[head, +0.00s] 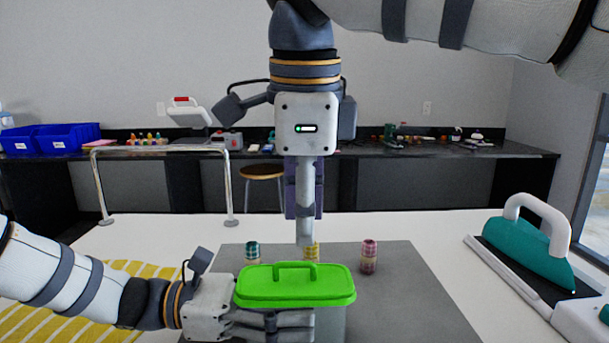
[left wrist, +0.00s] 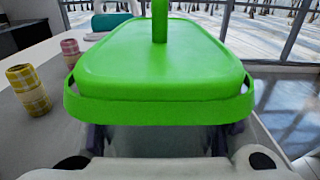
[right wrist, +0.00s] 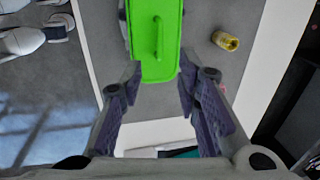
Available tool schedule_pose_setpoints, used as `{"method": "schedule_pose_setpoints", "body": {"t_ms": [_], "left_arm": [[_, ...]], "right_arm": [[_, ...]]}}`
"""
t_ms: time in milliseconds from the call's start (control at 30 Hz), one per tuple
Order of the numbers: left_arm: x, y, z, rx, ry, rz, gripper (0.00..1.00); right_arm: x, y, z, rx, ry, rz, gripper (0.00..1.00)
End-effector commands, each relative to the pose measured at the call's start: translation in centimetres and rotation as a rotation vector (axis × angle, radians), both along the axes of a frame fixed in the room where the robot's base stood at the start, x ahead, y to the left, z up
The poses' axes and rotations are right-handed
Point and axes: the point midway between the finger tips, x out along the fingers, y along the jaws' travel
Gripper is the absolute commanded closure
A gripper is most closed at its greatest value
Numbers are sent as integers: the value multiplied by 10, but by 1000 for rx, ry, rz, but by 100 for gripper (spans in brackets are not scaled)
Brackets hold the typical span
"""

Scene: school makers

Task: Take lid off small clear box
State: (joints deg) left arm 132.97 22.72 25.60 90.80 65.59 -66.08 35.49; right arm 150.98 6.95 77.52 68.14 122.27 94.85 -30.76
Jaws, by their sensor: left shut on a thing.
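The small clear box (head: 331,324) stands on the grey mat with a bright green lid (head: 252,290) seated on it. The lid has a raised bar handle (head: 295,266) on top. My left gripper (head: 290,325) is shut on the box body below the lid; the left wrist view shows the lid (left wrist: 155,70) above its fingers and the box wall (left wrist: 155,139) between them. My right gripper (head: 304,225) points down above the lid. The right wrist view shows its fingers (right wrist: 158,82) apart and empty, with the green lid (right wrist: 160,65) beyond them.
Three patterned spools stand behind the box: teal (head: 252,252), yellow (head: 312,251) and pink (head: 368,256). A teal heat press (head: 530,245) stands at the right. A yellow striped cloth (head: 130,272) lies at the left under my left arm. The grey mat (head: 410,290) is clear right of the box.

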Motion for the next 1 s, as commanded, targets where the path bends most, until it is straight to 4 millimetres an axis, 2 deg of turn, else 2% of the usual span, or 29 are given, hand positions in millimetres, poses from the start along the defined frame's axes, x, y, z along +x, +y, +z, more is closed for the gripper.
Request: {"method": "schedule_pose_setpoints", "body": {"t_ms": [33, 133, 333, 667, 800, 1000], "left_arm": [[0, 0, 0, 0, 0, 0, 97], [0, 0, 0, 1, 0, 1, 97], [0, 0, 0, 1, 0, 0, 97], [0, 0, 0, 1, 1, 0, 97], [0, 0, 0, 1, 1, 0, 97], [0, 0, 0, 1, 1, 0, 97]], "right_arm": [[1, -1, -13, 0, 5, 1, 70], [6, 0, -35, -1, 4, 1, 70], [12, 0, -63, 1, 3, 1, 70], [13, 0, -68, 1, 2, 0, 70], [13, 0, -68, 1, 2, 1, 100], [13, 0, -68, 1, 2, 1, 100]]}}
